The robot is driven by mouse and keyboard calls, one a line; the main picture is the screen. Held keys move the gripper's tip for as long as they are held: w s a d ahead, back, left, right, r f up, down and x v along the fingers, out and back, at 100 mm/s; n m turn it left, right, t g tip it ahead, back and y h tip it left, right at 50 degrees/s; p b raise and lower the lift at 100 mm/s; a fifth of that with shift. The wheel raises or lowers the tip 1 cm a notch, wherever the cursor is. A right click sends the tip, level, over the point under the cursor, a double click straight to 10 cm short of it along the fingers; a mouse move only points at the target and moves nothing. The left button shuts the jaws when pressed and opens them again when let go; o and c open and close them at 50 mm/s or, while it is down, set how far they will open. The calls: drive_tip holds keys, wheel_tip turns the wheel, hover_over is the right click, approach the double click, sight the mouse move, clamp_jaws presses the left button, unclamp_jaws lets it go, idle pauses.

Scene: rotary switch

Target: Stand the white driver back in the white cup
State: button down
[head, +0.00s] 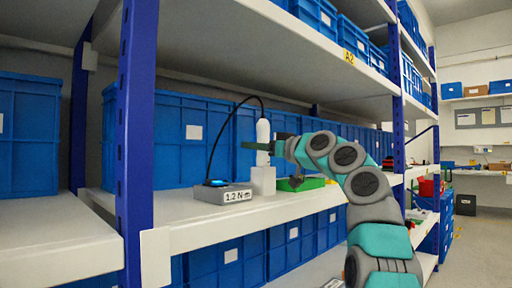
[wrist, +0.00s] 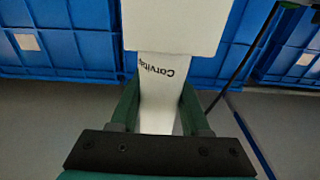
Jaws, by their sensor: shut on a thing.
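The white driver (head: 263,130) stands upright on the shelf side of my arm, with a black cable rising from its top. My gripper (head: 257,146) is shut around the driver's body from the right. In the wrist view the driver (wrist: 160,75), with dark lettering, sits between both fingers of my gripper (wrist: 160,98). The white cup (head: 263,181) stands on the shelf directly below the driver. In the wrist view the cup (wrist: 172,25) covers the driver's end. The driver's lower tip is hidden, so I cannot tell how deep it sits.
A grey controller box (head: 222,193) reading 1.2 N·m stands left of the cup, joined to the driver's cable (head: 222,130). A green tray (head: 303,184) lies to the right. Blue bins (head: 180,140) line the back. A blue post (head: 137,130) stands at left; an upper shelf (head: 300,45) hangs overhead.

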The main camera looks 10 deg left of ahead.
drive_tip(key=shift+c, duration=1.5)
unclamp_jaws()
drive_tip(key=r+b+v, duration=0.1)
drive_tip(key=b+v, duration=0.3)
drive_tip(key=v, duration=0.3)
drive_tip(key=shift+s+d+f, duration=0.25)
drive_tip(key=shift+d+f, duration=0.05)
drive_tip(key=shift+f, duration=0.2)
